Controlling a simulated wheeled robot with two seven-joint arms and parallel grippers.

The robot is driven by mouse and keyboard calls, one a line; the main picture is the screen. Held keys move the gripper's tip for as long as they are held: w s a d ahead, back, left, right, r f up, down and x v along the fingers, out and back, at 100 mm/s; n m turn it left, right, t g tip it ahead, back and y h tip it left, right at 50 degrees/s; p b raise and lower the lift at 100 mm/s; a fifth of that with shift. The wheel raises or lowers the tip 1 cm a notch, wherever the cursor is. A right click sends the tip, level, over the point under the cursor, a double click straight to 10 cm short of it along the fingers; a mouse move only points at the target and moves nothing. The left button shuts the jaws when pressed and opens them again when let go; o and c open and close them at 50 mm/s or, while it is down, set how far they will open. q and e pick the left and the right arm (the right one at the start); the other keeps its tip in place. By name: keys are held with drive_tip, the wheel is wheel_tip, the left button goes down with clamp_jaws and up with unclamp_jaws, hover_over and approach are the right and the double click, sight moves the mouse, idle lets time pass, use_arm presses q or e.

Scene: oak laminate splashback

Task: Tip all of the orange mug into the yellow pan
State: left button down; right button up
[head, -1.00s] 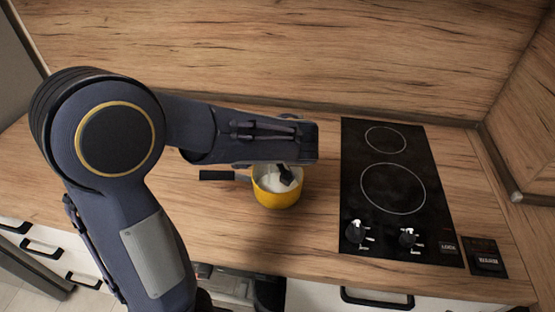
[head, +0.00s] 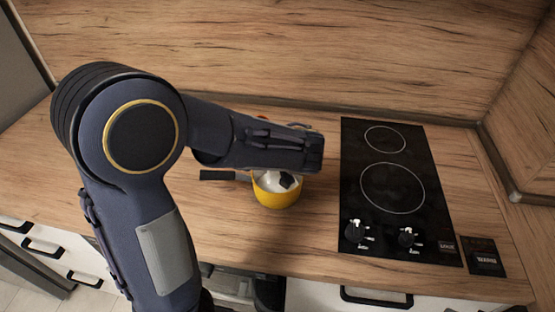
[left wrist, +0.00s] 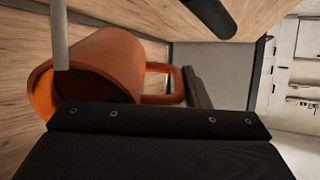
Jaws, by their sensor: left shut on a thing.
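The yellow pan (head: 277,198) stands on the counter, its black handle pointing left. Its inside looks pale, with a small dark shape I cannot identify. My left arm reaches over the pan's back edge and hides its own gripper in the head view. In the left wrist view the orange mug (left wrist: 105,62) is tilted well over, its mouth towards the lower left. My left gripper (left wrist: 188,92) is shut on the mug at its handle. The mug's contents are hidden. My right gripper is not in view.
A black two-ring hob (head: 391,195) with two knobs lies right of the pan. The oak splashback (head: 300,50) rises behind. A small orange-red bit shows behind my arm, too small to identify. The counter in front of the pan is clear.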

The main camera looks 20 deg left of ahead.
use_arm(q)
drive_tip(key=shift+d+r+y+p, duration=0.1)
drive_tip(key=shift+r+y+p, duration=0.25)
drive_tip(key=shift+y, duration=0.25)
idle(0.4)
drive_tip(key=shift+d+b, duration=0.2)
drive_tip(key=shift+b, duration=0.15)
drive_tip(key=shift+s+d+r+t+y+b, duration=0.1)
drive_tip(key=shift+d+r+t+y+b, duration=0.1)
drive_tip(key=shift+d+y+b, duration=0.35)
drive_tip(key=shift+s+d+r+t+y+b, duration=0.15)
drive_tip(key=shift+d+y+b, duration=0.15)
drive_tip(key=shift+b, duration=0.3)
drive_tip(key=shift+d+r+y+b, duration=0.2)
drive_tip(key=shift+r+y+b, duration=0.15)
drive_tip(key=shift+y+b, duration=0.7)
drive_tip(key=shift+d+r+b, duration=0.15)
drive_tip(key=shift+r+b, duration=0.2)
drive_tip(key=shift+r, duration=0.15)
